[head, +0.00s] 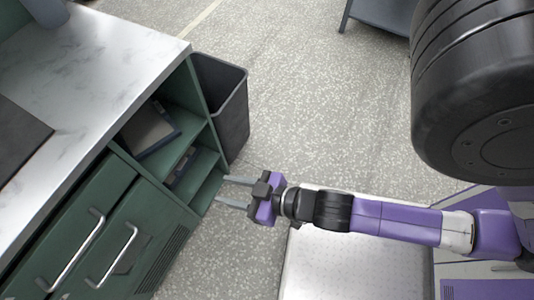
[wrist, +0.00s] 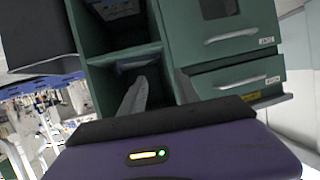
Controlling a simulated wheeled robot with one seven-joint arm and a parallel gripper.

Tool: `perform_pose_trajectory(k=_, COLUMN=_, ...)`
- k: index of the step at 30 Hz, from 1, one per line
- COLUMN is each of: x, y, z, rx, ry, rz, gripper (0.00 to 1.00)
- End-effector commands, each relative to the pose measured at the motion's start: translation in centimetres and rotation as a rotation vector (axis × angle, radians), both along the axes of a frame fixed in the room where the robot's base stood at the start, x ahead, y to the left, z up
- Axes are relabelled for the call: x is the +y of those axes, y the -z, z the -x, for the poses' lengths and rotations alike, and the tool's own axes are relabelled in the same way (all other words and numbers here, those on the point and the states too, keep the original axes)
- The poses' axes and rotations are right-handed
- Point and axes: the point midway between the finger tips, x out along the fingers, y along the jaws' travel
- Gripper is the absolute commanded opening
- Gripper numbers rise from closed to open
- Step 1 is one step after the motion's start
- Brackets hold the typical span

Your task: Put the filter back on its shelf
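My gripper (head: 222,190) is open, its two pale fingers apart and no object visible between them. It points at the open shelves of the green cabinet (head: 205,190), just in front of their right end. A flat, dark-framed grey panel (head: 150,128) lies tilted in the upper compartment; I cannot tell whether it is the filter. A smaller dark item with blue and reddish parts (head: 183,167) sits in the lower compartment. In the wrist view, a finger (wrist: 133,100) shows before the lower compartment, where a bluish item (wrist: 138,67) is partly visible. No filter is clearly identifiable.
A dark open bin (head: 232,105) stands against the cabinet's right end, close to my gripper. A white marbled worktop (head: 95,55) overhangs the shelves. Drawers with metal handles (head: 118,255) are at the left. The speckled floor (head: 310,100) beyond the bin is clear.

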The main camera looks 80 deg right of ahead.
Motion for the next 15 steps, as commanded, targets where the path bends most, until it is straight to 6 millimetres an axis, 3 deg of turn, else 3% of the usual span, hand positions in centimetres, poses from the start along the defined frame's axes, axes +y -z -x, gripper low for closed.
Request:
perform_pose_trajectory(k=1, x=0.7, y=-1.4, z=2.1, rx=-0.006, ry=-0.029, rz=0.001, gripper=0.38)
perform_pose_trajectory(k=6, x=1.6, y=-6.5, z=6.5, rx=-0.056, ry=-0.091, rz=0.015, gripper=0.38)
perform_pose_trajectory(k=10, x=1.7, y=-9.5, z=8.4, rx=-0.086, ry=-0.11, rz=0.029, gripper=0.38)
perform_pose_trajectory(k=15, x=1.6, y=-11.2, z=9.2, rx=-0.103, ry=-0.116, rz=0.038, gripper=0.38)
